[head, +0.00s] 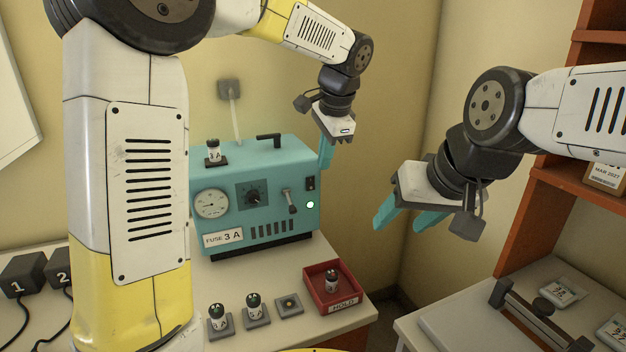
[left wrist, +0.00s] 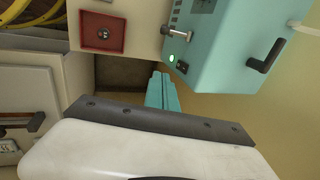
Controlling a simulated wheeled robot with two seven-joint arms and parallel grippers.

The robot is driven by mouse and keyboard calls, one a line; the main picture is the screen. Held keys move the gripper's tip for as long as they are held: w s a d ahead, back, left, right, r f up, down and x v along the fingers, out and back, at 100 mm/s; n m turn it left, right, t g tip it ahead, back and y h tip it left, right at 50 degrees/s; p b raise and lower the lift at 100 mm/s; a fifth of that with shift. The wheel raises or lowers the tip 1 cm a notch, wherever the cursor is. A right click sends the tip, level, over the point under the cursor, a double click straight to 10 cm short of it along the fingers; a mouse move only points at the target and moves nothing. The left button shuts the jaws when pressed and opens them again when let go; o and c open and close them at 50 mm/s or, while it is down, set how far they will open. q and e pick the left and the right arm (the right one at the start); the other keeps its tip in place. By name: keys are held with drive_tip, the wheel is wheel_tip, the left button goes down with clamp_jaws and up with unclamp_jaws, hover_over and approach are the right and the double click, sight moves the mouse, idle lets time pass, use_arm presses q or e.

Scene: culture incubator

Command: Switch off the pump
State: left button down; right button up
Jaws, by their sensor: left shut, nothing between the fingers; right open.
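The pump (head: 260,185) is a teal box on the bench with a gauge, a dial, a lever (head: 291,202) and a "FUSE 3 A" label on its front. A small dark switch (head: 310,183) sits at the front's right edge, above a lit green lamp (head: 310,204). In the left wrist view the switch (left wrist: 182,66) and glowing lamp (left wrist: 172,58) also show. My left gripper (head: 325,162) is shut and empty beside the pump's upper right corner; its teal fingers (left wrist: 162,92) also show in the left wrist view. My right gripper (head: 387,221) is open and empty, right of the pump.
A small labelled cylinder (head: 214,151) and a black handle (head: 269,138) are on the pump's top. Similar cylinders stand on pads in front. A red HOLD tray (head: 335,304) holds another. Numbered black blocks (head: 22,282) are at left. An orange shelf (head: 540,230) stands at right.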

sight(311, 184)
use_arm(q)
drive_tip(key=shift+f, duration=0.1)
drive_tip(key=w+a+f, duration=0.2)
drive_tip(key=w+f, duration=0.4)
drive_tip(key=f, duration=0.3)
drive_tip(key=shift+w+a+f, duration=0.4)
drive_tip(key=shift+w+a+f, duration=0.1)
drive_tip(key=shift+w, duration=0.1)
